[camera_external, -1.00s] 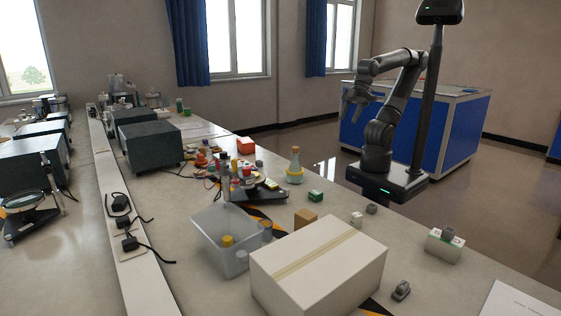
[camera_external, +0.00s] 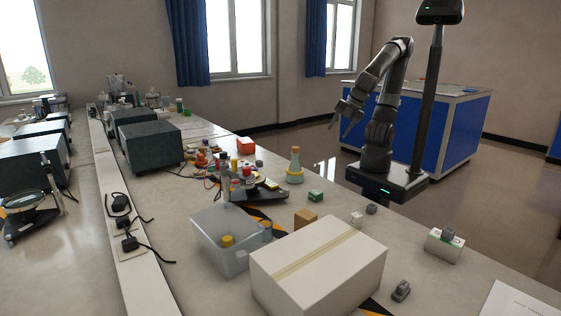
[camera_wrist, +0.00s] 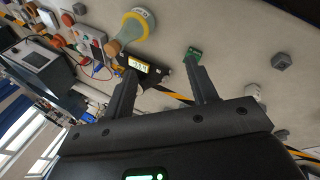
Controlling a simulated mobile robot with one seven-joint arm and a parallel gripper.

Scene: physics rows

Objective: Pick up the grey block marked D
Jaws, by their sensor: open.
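My gripper (camera_external: 349,117) hangs in the air beyond the bench edge in the external view, well apart from the blocks. In the wrist view its two fingers (camera_wrist: 163,76) are spread, with nothing held between them. A dark grey block (camera_external: 371,208) sits on the bench near its far edge; a dark grey block (camera_wrist: 281,61) shows at the upper right of the wrist view. Another grey block (camera_external: 448,231) sits on a small white box (camera_external: 443,246). No letter D is readable, so I cannot tell which block carries it.
A green block (camera_external: 315,196), a whitish block (camera_external: 356,218) and a flask (camera_external: 295,168) stand near the far edge. A large carton (camera_external: 310,275) and a clear bin (camera_external: 205,240) fill the near bench. A grey object (camera_external: 401,290) lies right of the carton.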

